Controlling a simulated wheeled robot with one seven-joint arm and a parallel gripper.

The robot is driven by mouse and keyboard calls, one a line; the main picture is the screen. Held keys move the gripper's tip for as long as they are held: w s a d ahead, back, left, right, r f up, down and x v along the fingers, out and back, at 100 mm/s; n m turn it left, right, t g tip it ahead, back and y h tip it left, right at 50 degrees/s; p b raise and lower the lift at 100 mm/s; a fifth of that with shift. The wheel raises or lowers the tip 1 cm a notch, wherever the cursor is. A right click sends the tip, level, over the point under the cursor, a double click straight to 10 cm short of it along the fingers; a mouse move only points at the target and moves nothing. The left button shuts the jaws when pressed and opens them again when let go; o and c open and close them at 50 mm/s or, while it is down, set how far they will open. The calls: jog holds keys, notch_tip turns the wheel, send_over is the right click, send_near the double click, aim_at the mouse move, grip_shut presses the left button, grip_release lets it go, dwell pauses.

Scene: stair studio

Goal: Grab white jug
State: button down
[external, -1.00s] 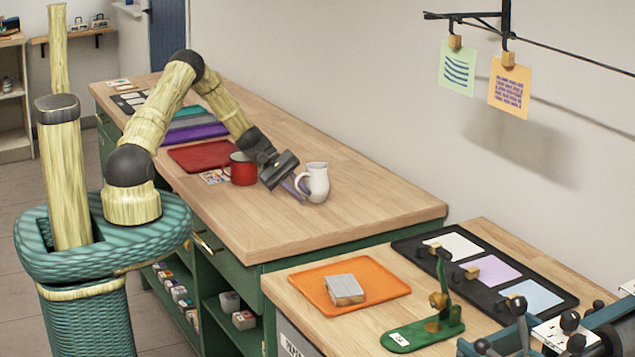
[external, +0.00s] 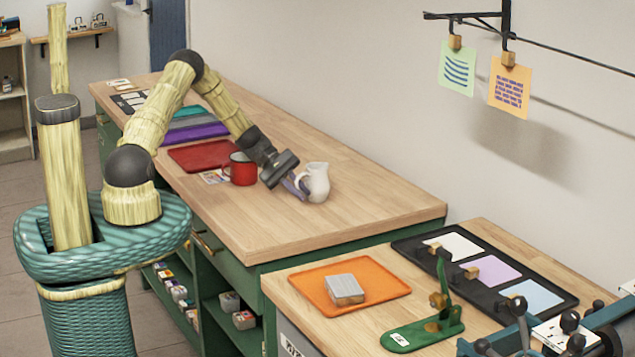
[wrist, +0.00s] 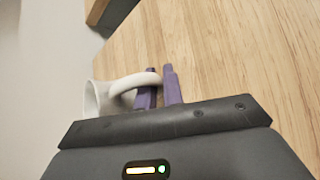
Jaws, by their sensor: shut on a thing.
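The white jug (external: 317,181) stands upright on the wooden counter, to the right of the red mug. My gripper (external: 299,188) is at the jug's left side, low near the counter. In the wrist view the jug (wrist: 98,98) shows at the left, with its handle reaching right to the purple fingers of my gripper (wrist: 158,88). The fingers are shut on the handle, one on each side of it. Much of the jug's body is hidden behind the gripper housing in the wrist view.
A red mug (external: 243,169) stands close to the left of my gripper. A red tray (external: 195,156) lies farther left. The counter (external: 370,205) right of the jug is clear. A lower table holds an orange tray (external: 385,283) and a green tool (external: 425,331).

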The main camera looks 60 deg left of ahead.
jog(key=shift+r, duration=0.1)
jog(key=shift+r+b, duration=0.75)
jog(key=shift+r, duration=4.05)
